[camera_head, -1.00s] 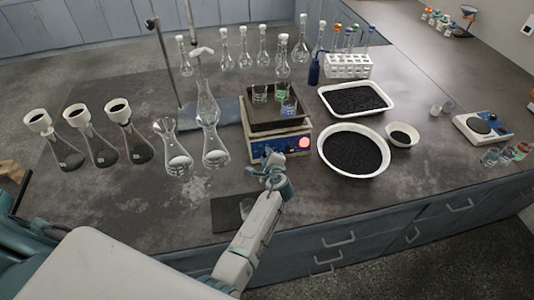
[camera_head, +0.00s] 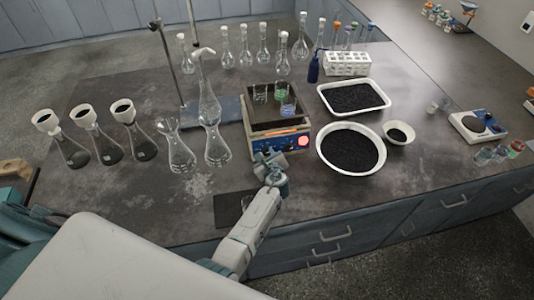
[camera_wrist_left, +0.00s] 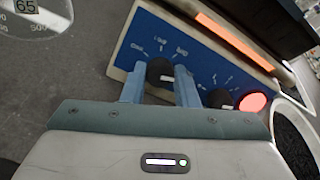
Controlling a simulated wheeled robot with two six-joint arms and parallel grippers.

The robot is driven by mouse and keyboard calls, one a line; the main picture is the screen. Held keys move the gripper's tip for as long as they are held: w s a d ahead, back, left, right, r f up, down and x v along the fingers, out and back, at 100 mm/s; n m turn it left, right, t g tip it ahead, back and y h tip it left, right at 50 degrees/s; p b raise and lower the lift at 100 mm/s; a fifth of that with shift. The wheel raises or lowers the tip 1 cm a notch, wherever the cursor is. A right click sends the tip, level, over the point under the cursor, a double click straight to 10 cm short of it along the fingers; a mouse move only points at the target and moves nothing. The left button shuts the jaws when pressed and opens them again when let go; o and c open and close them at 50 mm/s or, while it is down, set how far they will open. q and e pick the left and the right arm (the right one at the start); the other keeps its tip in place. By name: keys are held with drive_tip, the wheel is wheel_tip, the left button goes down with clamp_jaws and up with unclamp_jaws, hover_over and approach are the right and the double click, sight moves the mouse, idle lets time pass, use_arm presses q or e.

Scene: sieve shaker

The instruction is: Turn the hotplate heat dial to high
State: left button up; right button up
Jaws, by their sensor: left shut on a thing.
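The hotplate (camera_head: 285,143) stands on the bench with a blue front panel, an orange strip and a round red light. In the left wrist view its panel (camera_wrist_left: 200,60) shows two black dials with white markings. My left gripper (camera_head: 268,160) is at the front of this panel. In the wrist view the left gripper's fingers (camera_wrist_left: 160,88) stand on either side of the left black dial (camera_wrist_left: 160,72) and are shut on it. The other black dial (camera_wrist_left: 219,98) sits beside the red light (camera_wrist_left: 252,103). The dial's exact setting cannot be read.
A dark tray (camera_head: 256,122) with small beakers sits on the hotplate. Glass flasks (camera_head: 217,150) stand close on its left. A white bowl of black grains (camera_head: 380,155) stands close on its right. A dark mat (camera_head: 228,211) lies at the bench's front edge.

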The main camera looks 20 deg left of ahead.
use_arm(q)
drive_tip(key=shift+r, duration=0.1)
idle(0.3)
drive_tip(key=o, duration=0.9)
drive_tip(key=shift+w, duration=0.1)
drive_tip(key=shift+c, duration=0.2)
drive_tip(key=shift+o, duration=0.7)
